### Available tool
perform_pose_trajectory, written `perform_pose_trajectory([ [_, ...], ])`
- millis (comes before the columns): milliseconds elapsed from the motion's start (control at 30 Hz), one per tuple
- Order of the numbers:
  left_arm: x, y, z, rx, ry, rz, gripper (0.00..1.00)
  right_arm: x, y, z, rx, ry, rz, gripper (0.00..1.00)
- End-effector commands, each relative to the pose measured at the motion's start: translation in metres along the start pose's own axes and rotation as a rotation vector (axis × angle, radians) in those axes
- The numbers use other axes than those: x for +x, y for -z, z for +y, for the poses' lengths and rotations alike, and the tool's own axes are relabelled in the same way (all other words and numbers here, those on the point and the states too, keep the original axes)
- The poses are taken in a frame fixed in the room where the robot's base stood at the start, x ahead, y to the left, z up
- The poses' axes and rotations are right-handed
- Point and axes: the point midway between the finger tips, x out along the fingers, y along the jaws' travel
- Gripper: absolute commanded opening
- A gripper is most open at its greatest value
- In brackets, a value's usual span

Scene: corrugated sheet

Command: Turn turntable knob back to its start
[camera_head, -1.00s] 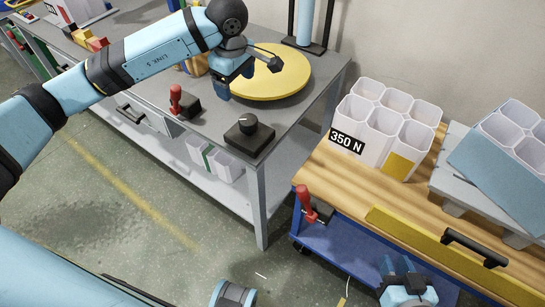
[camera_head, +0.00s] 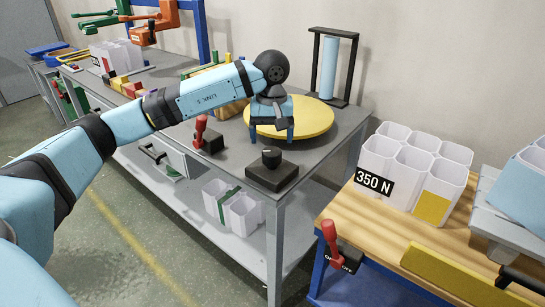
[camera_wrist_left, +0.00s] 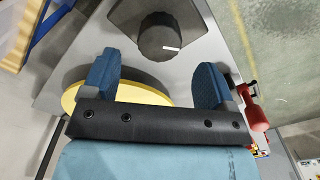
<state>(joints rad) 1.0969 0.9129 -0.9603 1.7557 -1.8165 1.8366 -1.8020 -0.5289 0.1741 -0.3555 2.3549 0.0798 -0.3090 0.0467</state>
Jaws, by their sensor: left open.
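The black turntable knob (camera_head: 271,157) sits on a dark square base (camera_head: 272,177) at the front corner of the grey table. In the left wrist view the round knob (camera_wrist_left: 160,38) shows a short white mark on its top. My left gripper (camera_head: 272,134) is open and empty, just behind the knob in the head view, with its two blue fingers apart. In the wrist view the knob lies ahead of the gap between the fingers, apart from both. The yellow turntable disc (camera_head: 312,117) lies behind the gripper. My right gripper is out of view.
A red-handled switch (camera_head: 202,130) stands left of the knob on the grey table (camera_head: 240,197). A light blue roll on a black stand (camera_head: 331,68) is behind the disc. White hexagonal tubes (camera_head: 405,165) stand on the wooden bench at right.

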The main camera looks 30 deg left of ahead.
Motion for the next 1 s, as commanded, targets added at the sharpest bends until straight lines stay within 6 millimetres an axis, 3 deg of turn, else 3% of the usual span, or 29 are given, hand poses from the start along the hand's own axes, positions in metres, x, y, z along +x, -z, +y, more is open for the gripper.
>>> perform_pose_trajectory([
  [100,0.026,0.0,0.0,-0.001,0.001,-0.002,0.8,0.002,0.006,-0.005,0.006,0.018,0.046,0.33],
  [300,0.049,0.0,0.0,-0.001,-0.001,0.0,0.8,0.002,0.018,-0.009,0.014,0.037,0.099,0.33],
  [700,0.055,0.0,0.0,-0.001,-0.001,0.0,0.8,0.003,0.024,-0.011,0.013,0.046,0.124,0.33],
  [900,0.054,0.0,0.0,-0.001,-0.001,0.0,0.34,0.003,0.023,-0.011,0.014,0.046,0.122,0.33],
  [1000,0.054,0.0,0.0,-0.001,-0.001,0.0,0.3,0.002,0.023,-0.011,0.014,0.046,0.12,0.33],
])
